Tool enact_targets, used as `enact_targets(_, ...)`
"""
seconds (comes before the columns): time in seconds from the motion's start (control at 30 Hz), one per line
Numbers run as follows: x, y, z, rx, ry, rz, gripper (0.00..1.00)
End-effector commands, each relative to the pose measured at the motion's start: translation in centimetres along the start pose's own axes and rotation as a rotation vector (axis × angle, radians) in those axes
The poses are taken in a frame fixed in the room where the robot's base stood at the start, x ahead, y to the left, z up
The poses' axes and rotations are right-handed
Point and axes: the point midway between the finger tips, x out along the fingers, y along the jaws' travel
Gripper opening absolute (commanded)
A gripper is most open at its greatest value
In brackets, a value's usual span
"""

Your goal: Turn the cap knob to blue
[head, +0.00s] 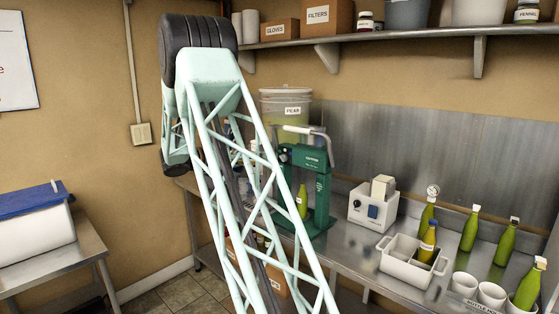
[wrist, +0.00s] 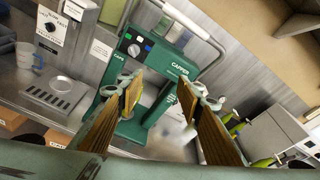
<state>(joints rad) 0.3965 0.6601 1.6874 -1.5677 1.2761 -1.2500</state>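The green capper (head: 318,185) stands on the steel counter, its lever arm pale grey. In the wrist view the capper (wrist: 168,65) lies beyond my fingers, tilted in the picture. Its front panel carries a small round knob (wrist: 134,50) with a white spot above left and a blue-purple spot to the right. Where the knob points is too small to tell. My gripper (wrist: 161,95) is open and empty, its fingers wide apart in front of the capper, apart from the knob. In the head view my arm hides the gripper. A green bottle (head: 302,202) stands at the capper.
A white box-shaped device (head: 373,207) and a bottle carrier (head: 402,262) stand to the capper's right, with several green bottles beyond. In the wrist view, a drip tray (wrist: 55,95) and a measuring cup (wrist: 28,55) are at left. A shelf (head: 400,36) hangs above.

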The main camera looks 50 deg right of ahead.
Motion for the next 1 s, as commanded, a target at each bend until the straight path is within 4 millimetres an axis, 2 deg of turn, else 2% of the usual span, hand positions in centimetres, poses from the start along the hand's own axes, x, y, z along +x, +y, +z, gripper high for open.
enact_targets(0.2, 3.6, 3.4, -0.2, -0.129, -0.076, -0.021, 0.33)
enact_targets(0.5, 7.5, 7.4, -0.7, -0.287, -0.169, -0.047, 0.33)
enact_targets(0.7, 8.9, 8.8, -0.9, -0.344, -0.204, -0.057, 0.33)
enact_targets(1.0, 9.2, 9.2, -1.0, -0.359, -0.213, -0.06, 0.33)
